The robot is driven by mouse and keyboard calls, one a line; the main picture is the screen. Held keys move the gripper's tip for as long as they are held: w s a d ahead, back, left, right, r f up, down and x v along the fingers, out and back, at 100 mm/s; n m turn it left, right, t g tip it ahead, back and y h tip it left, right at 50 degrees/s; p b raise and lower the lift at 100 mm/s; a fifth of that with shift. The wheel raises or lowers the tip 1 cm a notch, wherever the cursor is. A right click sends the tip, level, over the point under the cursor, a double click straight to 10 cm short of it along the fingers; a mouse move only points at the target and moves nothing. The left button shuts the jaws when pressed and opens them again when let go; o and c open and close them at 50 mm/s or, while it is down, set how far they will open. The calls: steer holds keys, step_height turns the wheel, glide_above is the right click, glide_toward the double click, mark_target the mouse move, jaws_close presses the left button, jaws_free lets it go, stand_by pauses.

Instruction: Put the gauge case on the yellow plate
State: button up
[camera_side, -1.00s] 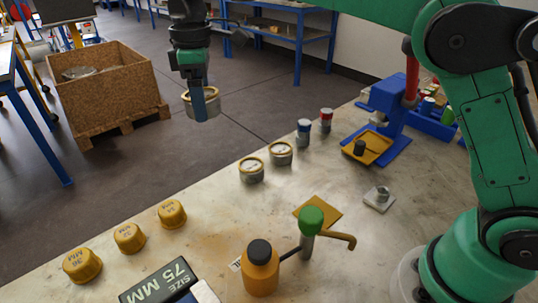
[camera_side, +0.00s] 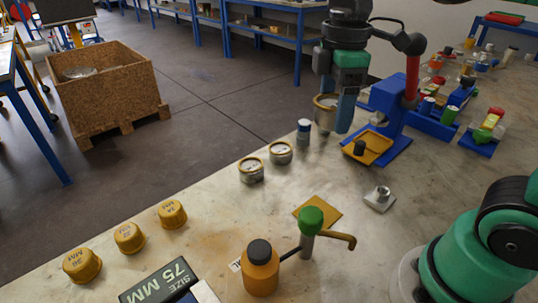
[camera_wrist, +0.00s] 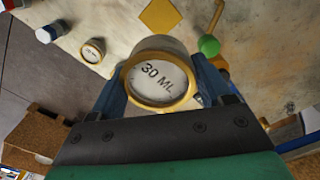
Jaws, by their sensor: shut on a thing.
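My gripper (camera_side: 344,112) is shut on a round gauge case (camera_side: 325,112) with a brass rim, held in the air above the back of the bench. In the wrist view the gauge case (camera_wrist: 160,82) sits between the fingers, its white face reading "30 ML". The flat yellow plate (camera_side: 325,203) lies on the bench, nearer the side camera than my gripper and partly behind a green-topped valve. The yellow plate (camera_wrist: 162,17) also shows at the top of the wrist view, bare.
A blue press (camera_side: 393,115) with a yellow tray (camera_side: 376,144) stands right of my gripper. A blue-banded can (camera_side: 304,130) stands just left. The green-topped valve (camera_side: 310,222) and an orange bottle (camera_side: 260,272) are near the plate. Yellow caps (camera_side: 129,238) line the left edge.

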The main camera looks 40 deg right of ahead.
mark_target(319, 203)
step_height(319, 203, down, 20)
steer(key=shift+s+f, duration=0.1)
steer(key=shift+s, duration=0.05)
stand_by(0.8)
steer(key=o, duration=1.4)
steer(key=shift+f, duration=0.1)
steer(key=r+m+t, duration=0.2)
steer(key=r+m, duration=0.1)
steer(key=r, duration=0.1)
steer(key=w+r+m+t, duration=0.1)
steer(key=r+m+t, duration=0.1)
steer(key=r+m, duration=0.2)
steer(key=w+r+m+t, duration=0.1)
steer(key=r+m+t, duration=0.2)
steer(key=r+m, duration=0.1)
steer(key=shift+w+d+r, duration=0.1)
steer(key=shift+d+r, duration=0.2)
steer(key=shift+r, duration=0.3)
